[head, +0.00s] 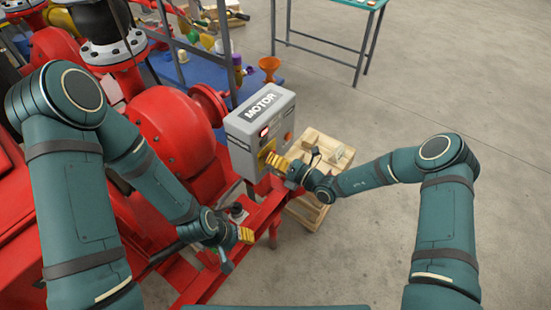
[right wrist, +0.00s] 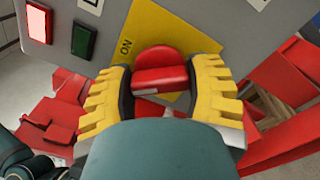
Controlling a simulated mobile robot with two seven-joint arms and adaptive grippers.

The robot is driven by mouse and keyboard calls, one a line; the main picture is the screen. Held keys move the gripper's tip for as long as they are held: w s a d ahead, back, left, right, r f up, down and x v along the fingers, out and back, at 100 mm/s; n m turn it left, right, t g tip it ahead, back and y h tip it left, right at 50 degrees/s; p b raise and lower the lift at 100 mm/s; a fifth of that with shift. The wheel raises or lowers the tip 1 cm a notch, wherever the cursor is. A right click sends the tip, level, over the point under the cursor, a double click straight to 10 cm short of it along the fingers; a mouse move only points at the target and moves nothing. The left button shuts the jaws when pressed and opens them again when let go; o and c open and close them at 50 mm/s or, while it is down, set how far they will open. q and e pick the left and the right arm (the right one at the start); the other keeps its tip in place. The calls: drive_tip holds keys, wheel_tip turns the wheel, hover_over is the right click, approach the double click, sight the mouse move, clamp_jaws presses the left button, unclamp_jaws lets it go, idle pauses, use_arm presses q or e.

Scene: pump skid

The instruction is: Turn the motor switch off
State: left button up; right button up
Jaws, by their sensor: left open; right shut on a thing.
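The grey motor box (head: 245,135) bears the word MOTOR and stands on the red skid. Its red switch knob (right wrist: 161,70) sits on a yellow plate (right wrist: 140,27) with the word ON at the knob's upper left in the right wrist view. My right gripper (head: 275,162) is at the box's front, its yellow fingers on both sides of the knob, shut on it. In the head view the gripper hides the knob. My left gripper (head: 243,236) is open and empty, low over the skid in front of the box.
On the box, a red lamp (right wrist: 39,24) looks lit beside a dark green one (right wrist: 83,40); a red button (head: 288,137) is at the right. A wooden crate (head: 309,211) stands right of the box. Red pump parts (head: 170,130) fill the left.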

drive_tip(key=n, duration=0.5)
drive_tip(key=shift+n+p, duration=0.3)
drive_tip(key=shift+p, duration=0.05)
drive_tip(key=shift+f+n, duration=0.1)
drive_tip(key=shift+n, duration=2.2)
drive_tip(key=o, duration=0.9)
drive_tip(key=shift+s+d, duration=0.1)
drive_tip(key=v, duration=1.2)
